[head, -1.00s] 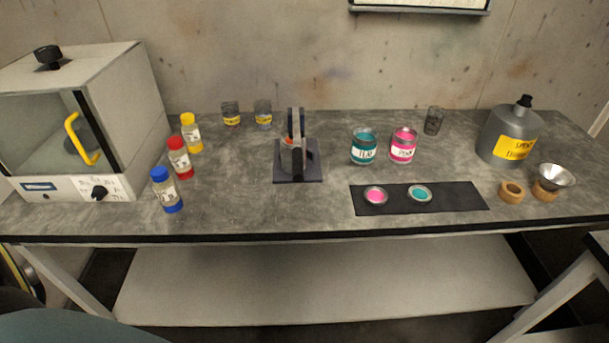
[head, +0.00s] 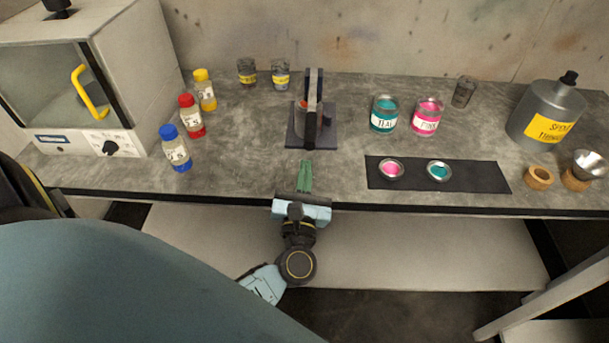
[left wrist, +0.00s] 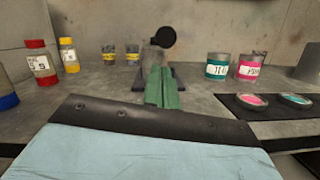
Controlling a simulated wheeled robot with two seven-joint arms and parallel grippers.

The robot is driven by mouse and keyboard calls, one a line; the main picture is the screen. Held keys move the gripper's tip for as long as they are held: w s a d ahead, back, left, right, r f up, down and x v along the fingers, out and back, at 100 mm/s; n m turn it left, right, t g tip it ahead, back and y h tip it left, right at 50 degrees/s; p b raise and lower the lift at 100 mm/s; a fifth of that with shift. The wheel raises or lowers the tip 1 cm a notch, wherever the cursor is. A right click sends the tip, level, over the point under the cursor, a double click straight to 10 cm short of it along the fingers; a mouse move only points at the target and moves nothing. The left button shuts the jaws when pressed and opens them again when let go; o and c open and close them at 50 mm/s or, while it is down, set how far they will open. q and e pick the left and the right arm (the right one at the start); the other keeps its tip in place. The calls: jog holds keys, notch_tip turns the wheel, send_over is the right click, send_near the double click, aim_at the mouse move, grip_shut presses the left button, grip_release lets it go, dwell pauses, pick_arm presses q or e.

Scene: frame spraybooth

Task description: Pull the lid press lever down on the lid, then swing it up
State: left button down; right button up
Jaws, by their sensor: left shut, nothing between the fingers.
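The lid press stands on a dark base plate (head: 326,138) at the middle of the bench. Its dark lever (head: 311,130) shows as a narrow bar pointing towards me; its round black knob (left wrist: 164,37) is raised in the left wrist view. A grey can with a bit of orange (head: 300,116) sits in the press, partly hidden by the lever; its lid is not clear. My left gripper (head: 305,164) has green fingers, shut and empty, at the bench's front edge. It is in front of the press and apart from it. My right gripper is out of view.
Teal (head: 384,115) and pink (head: 427,117) cans stand right of the press, behind a black mat (head: 480,177) with two lids. Blue (head: 175,150), red (head: 191,116) and yellow (head: 205,90) capped bottles stand left, beside a booth (head: 75,90). Bench around the press is clear.

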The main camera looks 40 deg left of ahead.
aim_at(308, 135)
pick_arm(q)
jog(key=x, duration=0.5)
jog(key=shift+w+a+p, duration=0.2)
jog(key=shift+w+p, duration=0.1)
jog(key=shift+p, duration=0.1)
notch_tip(308, 135, up, 4)
jog(key=g+p, duration=0.1)
jog(key=p, duration=0.5)
jog(key=shift+h+p, duration=0.3)
jog(key=shift+d+p, duration=0.1)
jog(key=shift+p, duration=0.2)
jog(key=shift+s, duration=0.1)
